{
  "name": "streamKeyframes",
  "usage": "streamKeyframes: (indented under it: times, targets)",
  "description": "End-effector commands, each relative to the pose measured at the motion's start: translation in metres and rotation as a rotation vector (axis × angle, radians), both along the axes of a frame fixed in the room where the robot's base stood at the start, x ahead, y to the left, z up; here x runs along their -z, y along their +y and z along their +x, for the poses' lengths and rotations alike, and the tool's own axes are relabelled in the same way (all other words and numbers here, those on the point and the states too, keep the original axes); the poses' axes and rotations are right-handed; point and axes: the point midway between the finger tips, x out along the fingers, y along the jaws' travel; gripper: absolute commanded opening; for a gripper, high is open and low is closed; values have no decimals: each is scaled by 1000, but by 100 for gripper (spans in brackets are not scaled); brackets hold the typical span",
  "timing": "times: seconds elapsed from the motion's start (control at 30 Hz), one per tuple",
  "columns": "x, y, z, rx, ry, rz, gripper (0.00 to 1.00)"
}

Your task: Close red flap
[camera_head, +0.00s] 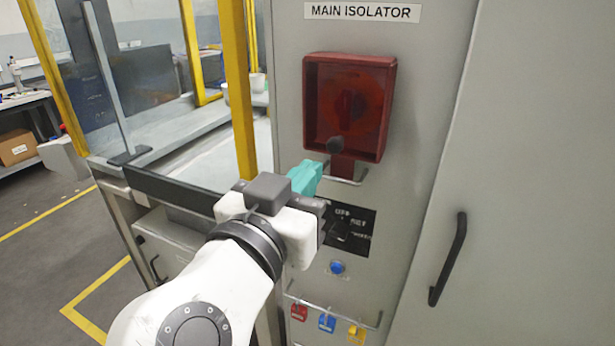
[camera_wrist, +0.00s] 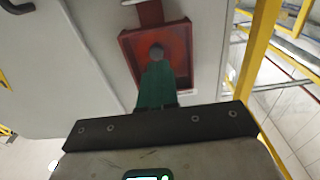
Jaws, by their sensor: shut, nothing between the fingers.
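The red isolator box (camera_head: 310,100) is on the grey cabinet front under the "MAIN ISOLATOR" label. Its red flap (camera_head: 365,85) appears to lie across the front of the box, with a dim round switch shape showing through. I cannot tell whether it sits fully flush.
Below the box are a wire loop, a black switch plate (camera_head: 350,228), a blue button (camera_head: 337,267) and a rail with red, blue and yellow padlocks (camera_head: 327,322). A black door handle (camera_head: 448,260) is at the right. Yellow frame posts (camera_head: 238,85) stand at the left.

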Motion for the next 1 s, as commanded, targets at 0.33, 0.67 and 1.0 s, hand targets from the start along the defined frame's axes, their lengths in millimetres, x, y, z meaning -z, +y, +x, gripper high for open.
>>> streamKeyframes:
  times: [0.33,0.67,1.0]
  targets:
    - [3,16,-43,-2,1,0,0]
    - [3,30,-81,1,1,-1,0]
    - [105,-37,-42,22,321,-67,0]
